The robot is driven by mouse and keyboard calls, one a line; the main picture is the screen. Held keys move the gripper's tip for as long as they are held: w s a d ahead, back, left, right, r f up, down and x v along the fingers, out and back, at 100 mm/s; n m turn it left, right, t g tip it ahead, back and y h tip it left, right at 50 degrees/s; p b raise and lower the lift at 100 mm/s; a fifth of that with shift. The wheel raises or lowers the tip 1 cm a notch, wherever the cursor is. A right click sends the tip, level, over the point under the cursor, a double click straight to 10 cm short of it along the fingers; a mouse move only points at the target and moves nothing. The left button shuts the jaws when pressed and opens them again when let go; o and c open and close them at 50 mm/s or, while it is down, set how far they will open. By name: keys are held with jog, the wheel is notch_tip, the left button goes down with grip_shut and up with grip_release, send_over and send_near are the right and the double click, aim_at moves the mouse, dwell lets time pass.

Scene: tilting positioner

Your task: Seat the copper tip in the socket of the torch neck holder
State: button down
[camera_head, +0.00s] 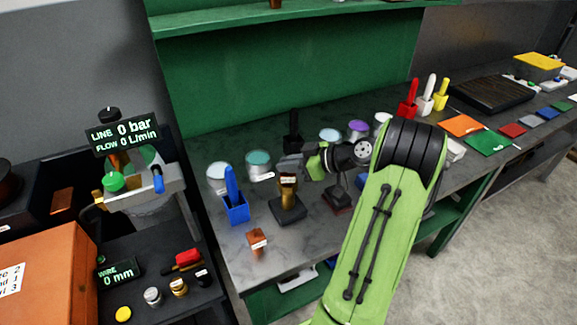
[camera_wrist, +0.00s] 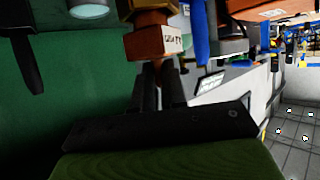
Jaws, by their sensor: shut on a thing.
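My gripper (camera_head: 290,164) is at the near left of the bench, level with the top of a brass post on a black base (camera_head: 288,212). This looks like the torch neck holder. A brown copper piece with a pale label (camera_head: 288,179) is at the top of the post. In the wrist view, my fingers (camera_wrist: 160,85) are shut on this copper piece (camera_wrist: 150,43), with brass (camera_wrist: 148,8) just beyond it. The socket is hidden, and I cannot tell whether the piece is seated or only above it.
Another labelled copper-coloured block (camera_head: 257,241) stands near the bench's front edge. A blue holder (camera_head: 236,211) is left of the post. A dark red base (camera_head: 338,200) is to its right. Several round tins, including a teal-topped one (camera_head: 258,163), stand behind. A gauge stand (camera_head: 130,165) is at left.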

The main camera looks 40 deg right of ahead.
jog(key=shift+r, duration=0.15)
jog(key=c, duration=1.6)
grip_release()
jog(key=shift+f, duration=0.2)
jog(key=o, duration=0.4)
